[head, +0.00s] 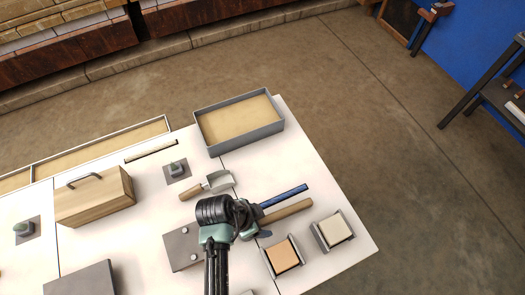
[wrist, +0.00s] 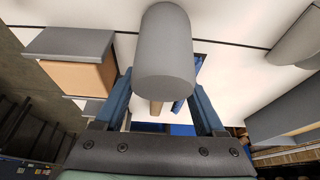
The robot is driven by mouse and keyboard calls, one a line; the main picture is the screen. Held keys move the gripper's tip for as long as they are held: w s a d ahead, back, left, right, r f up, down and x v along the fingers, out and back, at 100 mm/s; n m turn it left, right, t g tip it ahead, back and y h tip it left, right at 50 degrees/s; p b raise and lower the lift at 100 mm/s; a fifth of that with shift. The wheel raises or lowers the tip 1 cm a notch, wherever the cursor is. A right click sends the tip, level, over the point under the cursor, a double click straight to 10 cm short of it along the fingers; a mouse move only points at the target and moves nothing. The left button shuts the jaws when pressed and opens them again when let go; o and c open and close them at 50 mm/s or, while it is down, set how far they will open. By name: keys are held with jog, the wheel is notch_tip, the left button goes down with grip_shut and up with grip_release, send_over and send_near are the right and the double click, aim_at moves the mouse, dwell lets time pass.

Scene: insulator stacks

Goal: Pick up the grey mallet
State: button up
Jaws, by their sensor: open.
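The grey mallet shows in the wrist view as a large grey cylindrical head (wrist: 165,50) with a wooden handle (wrist: 157,107) behind it. In the head view its wooden handle (head: 287,210) lies on the white table, pointing up and right; its head is hidden by my arm. My gripper (head: 262,221) is over the mallet's head end. In the wrist view my gripper (wrist: 163,85) is open, with one blue finger on each side of the mallet. I cannot tell whether a finger touches it.
A blue bar (head: 285,195) lies close beside the handle. Two small boxes, with orange (head: 283,257) and cream (head: 334,229) tops, stand to the right. A scoop (head: 215,182) and a grey tray (head: 240,121) are farther back. A wooden box (head: 95,197) is at left.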

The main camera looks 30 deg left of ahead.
jog(key=shift+w+d+f, duration=0.1)
jog(key=shift+w+f, duration=0.05)
jog(key=shift+f, duration=0.35)
grip_shut()
jog(key=shift+r, duration=0.15)
notch_tip(320, 180, up, 10)
jog(key=shift+f, duration=0.1)
dwell(0.3)
